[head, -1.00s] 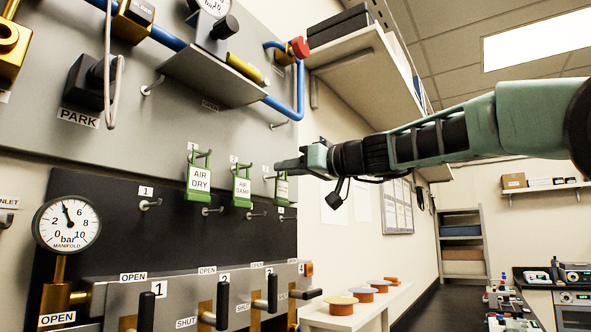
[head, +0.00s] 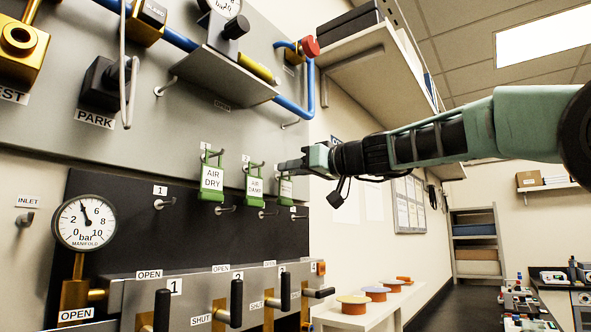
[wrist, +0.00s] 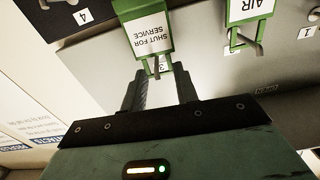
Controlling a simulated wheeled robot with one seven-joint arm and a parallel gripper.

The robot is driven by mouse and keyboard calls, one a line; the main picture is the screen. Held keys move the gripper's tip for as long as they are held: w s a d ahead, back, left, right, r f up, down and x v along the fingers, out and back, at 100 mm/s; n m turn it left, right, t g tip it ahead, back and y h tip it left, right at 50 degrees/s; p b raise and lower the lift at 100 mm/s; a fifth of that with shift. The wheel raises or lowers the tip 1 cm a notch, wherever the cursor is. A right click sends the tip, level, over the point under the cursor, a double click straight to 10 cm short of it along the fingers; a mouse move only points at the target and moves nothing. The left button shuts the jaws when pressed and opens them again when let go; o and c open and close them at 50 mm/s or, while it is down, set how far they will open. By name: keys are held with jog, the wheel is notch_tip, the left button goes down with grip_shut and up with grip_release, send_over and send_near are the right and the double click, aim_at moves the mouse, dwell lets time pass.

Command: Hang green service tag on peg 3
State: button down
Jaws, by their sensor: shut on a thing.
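The green service tag (head: 286,190) shows in the head view just below my gripper (head: 281,166). In the wrist view the tag (wrist: 150,32) reads "SHUT FOR SERVICE" upside down. My gripper (wrist: 160,80) is shut on its hook end. A "3" label (wrist: 162,68) shows behind that hook, on the light grey panel. I cannot tell whether the tag touches a peg there. On the black panel, the third peg of the lower row (head: 268,213) shows bare, below and left of the tag; its number is hidden.
Green AIR DRY (head: 212,178) and AIR DAMP (head: 254,187) tags hang to the left. A grey shelf plate (head: 220,80) juts out above. Valve levers (head: 236,303) stick out below. A white side shelf (head: 350,318) stands right of the board.

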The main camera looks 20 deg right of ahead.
jog(key=shift+f+b, duration=0.45)
jog(key=shift+b, duration=0.35)
dwell(0.4)
jog(key=c, duration=1)
grip_release()
jog(key=shift+s, duration=0.1)
jog(key=shift+c, duration=0.3)
jog(key=b+v, duration=0.5)
jog(key=v, duration=0.3)
